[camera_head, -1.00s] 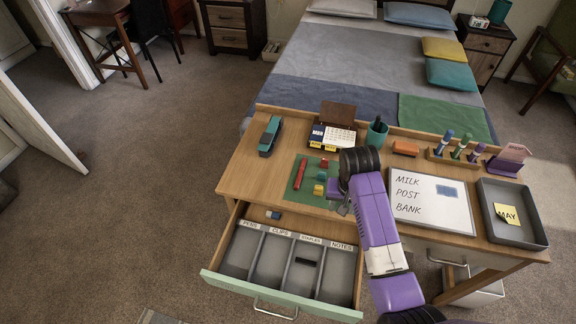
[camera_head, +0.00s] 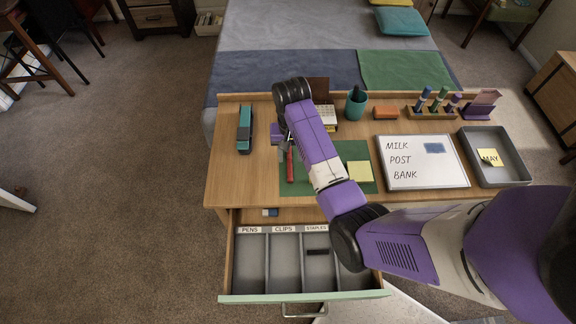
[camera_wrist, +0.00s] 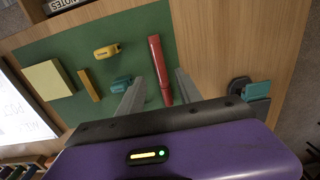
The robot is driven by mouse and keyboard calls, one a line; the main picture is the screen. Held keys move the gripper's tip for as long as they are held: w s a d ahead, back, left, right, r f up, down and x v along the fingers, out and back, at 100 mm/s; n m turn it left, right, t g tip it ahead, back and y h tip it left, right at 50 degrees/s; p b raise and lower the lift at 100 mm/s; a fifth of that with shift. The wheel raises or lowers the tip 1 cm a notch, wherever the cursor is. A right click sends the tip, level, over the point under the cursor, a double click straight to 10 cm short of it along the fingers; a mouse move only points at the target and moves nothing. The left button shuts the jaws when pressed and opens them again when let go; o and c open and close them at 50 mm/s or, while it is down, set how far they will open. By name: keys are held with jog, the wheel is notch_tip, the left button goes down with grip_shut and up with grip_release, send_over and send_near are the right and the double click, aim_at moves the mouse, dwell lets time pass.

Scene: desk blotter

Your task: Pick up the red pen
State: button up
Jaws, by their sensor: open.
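The red pen (camera_wrist: 159,68) lies on the green blotter (camera_wrist: 148,22). In the wrist view it lies between the two fingers of my gripper (camera_wrist: 164,80), which are apart on either side of it. I cannot tell from this view how far above the pen the fingers are. In the head view, the red pen (camera_head: 290,163) shows just below my gripper (camera_head: 284,142), and my arm covers part of the blotter (camera_head: 352,150).
A yellow note pad (camera_head: 360,171) lies on the blotter. In the wrist view, a yellow item (camera_wrist: 107,51) and a teal item (camera_wrist: 121,82) lie near the pen. A teal stapler (camera_head: 245,130) stands at the left. The divided drawer (camera_head: 250,262) is open at the front.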

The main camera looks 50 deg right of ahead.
aim_at(290, 165)
jog(key=shift+a+f, duration=0.2)
jog(key=shift+f, duration=1.95)
jog(key=shift+c, duration=0.2)
grip_shut()
jog(key=shift+r, duration=0.1)
